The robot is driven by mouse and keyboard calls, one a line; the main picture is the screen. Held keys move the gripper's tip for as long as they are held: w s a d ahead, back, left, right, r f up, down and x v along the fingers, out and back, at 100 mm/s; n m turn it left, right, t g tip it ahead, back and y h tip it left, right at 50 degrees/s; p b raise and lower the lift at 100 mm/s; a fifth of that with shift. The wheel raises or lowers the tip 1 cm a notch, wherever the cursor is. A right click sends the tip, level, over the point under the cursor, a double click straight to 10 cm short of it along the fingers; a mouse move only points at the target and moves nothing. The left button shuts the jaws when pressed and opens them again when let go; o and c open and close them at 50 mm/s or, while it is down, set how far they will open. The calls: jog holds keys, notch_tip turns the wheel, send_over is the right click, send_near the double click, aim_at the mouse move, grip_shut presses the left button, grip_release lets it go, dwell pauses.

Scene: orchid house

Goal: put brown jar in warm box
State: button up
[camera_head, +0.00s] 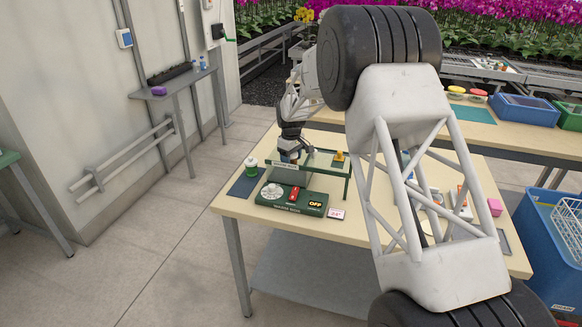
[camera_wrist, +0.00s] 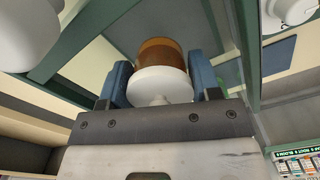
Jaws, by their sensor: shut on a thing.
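The brown jar (camera_wrist: 158,52) with a white lid (camera_wrist: 160,86) sits between the blue fingers of my gripper (camera_wrist: 162,75) in the wrist view. My gripper is shut on it. Green frame bars (camera_wrist: 249,40) surround the jar in the wrist view. In the head view the jar is hidden or too small to make out. I cannot tell whether it touches the box floor.
A green control panel (camera_head: 314,203) with a dial, a red switch and an OFF sign stands in front. A green jar with a white lid (camera_head: 251,166) stands on a dark blue mat (camera_head: 243,184) at left. My arm covers the table's middle. A blue crate (camera_head: 540,235) is at right.

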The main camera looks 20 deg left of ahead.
jog(key=shift+f, duration=1.85)
jog(key=shift+f, duration=0.15)
jog(key=o, duration=1)
notch_tip(320, 180, up, 12)
jog(key=shift+r, duration=0.15)
